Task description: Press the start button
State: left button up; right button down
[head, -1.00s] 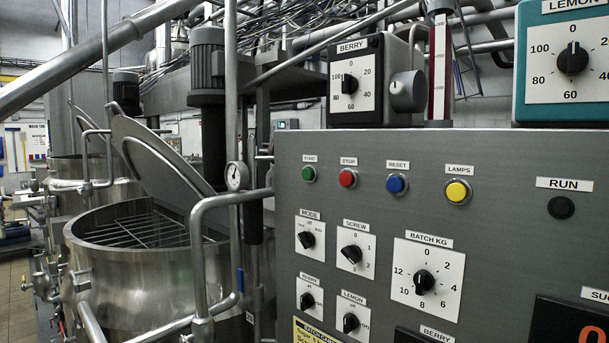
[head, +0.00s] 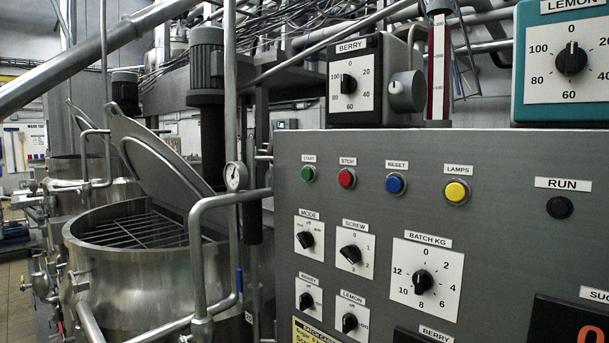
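The green start button (head: 308,174) sits at the upper left of the grey control panel (head: 450,215), under a white START label. To its right in the same row are the red STOP button (head: 346,178), the blue RESET button (head: 395,183) and the yellow LAMPS button (head: 457,192). The round RUN lamp (head: 560,207) at the right is dark. Neither of my grippers shows in the head view, and nothing covers the start button.
Below the buttons are the MODE knob (head: 306,239), SCREW knob (head: 351,254) and BATCH KG knob (head: 422,282). BERRY (head: 354,82) and LEMON (head: 571,62) dial boxes stand on top. A bent steel pipe (head: 197,260) and open mixing vessel (head: 140,265) are left of the panel.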

aim_at(306, 173)
jog(key=i+j, duration=0.15)
jog(key=j, duration=0.2)
jog(key=i+j+z, duration=0.1)
jog(key=j, duration=0.25)
jog(key=i+j+z, duration=0.1)
jog(key=j, duration=0.3)
jog(key=i+j, duration=0.2)
jog(key=j, duration=0.15)
jog(key=i+j+z, duration=0.1)
jog(key=j, duration=0.3)
jog(key=i+j, duration=0.15)
jog(key=j, duration=0.2)
jog(key=z, duration=0.05)
